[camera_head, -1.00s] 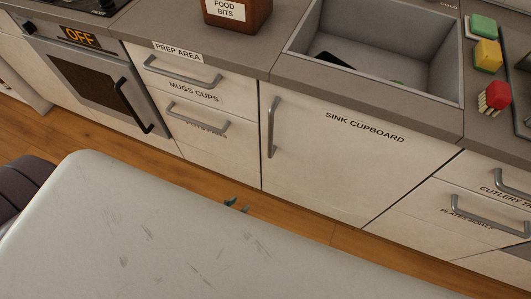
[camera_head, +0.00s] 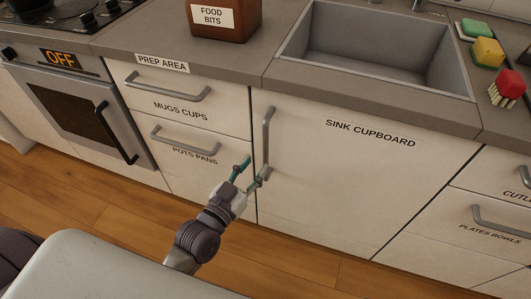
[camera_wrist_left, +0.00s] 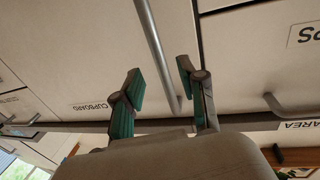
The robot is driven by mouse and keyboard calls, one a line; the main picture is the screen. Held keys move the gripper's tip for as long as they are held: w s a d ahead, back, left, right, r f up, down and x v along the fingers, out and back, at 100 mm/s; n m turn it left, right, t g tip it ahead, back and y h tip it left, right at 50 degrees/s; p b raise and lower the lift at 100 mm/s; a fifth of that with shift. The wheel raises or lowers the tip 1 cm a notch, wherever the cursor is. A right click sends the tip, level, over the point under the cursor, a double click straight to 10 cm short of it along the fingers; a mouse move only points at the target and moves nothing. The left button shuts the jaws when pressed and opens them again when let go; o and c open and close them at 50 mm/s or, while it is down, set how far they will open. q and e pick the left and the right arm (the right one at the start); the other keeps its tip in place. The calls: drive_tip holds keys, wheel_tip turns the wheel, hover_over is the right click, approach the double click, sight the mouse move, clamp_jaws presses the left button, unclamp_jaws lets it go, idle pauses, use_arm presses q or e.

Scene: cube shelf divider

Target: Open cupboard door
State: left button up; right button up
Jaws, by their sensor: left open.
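The sink cupboard door (camera_head: 345,185) is shut, a pale front labelled SINK CUPBOARD below the sink. Its grey vertical bar handle (camera_head: 267,135) runs along the door's left edge. My left gripper (camera_head: 252,170) is open at the handle's lower end, with its teal-lined fingers pointing up toward the door. In the left wrist view, the handle (camera_wrist_left: 155,35) shows between the two spread fingers of my gripper (camera_wrist_left: 161,82). I cannot tell whether a finger touches it. My right gripper is not in view.
Left of the door are the MUGS CUPS drawer (camera_head: 180,97) and POTS PANS drawer (camera_head: 195,145), with protruding handles, then the oven (camera_head: 85,115). Right is the PLATES BOWLS drawer (camera_head: 470,245). The sink (camera_head: 375,60) is above. Wooden floor (camera_head: 300,265) lies before the door.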

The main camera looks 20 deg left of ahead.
sight(264, 155)
use_arm(q)
drive_tip(key=x, duration=0.6)
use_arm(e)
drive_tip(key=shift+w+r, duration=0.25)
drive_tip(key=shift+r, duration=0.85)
use_arm(q)
drive_tip(key=shift+c, duration=0.3)
clamp_jaws()
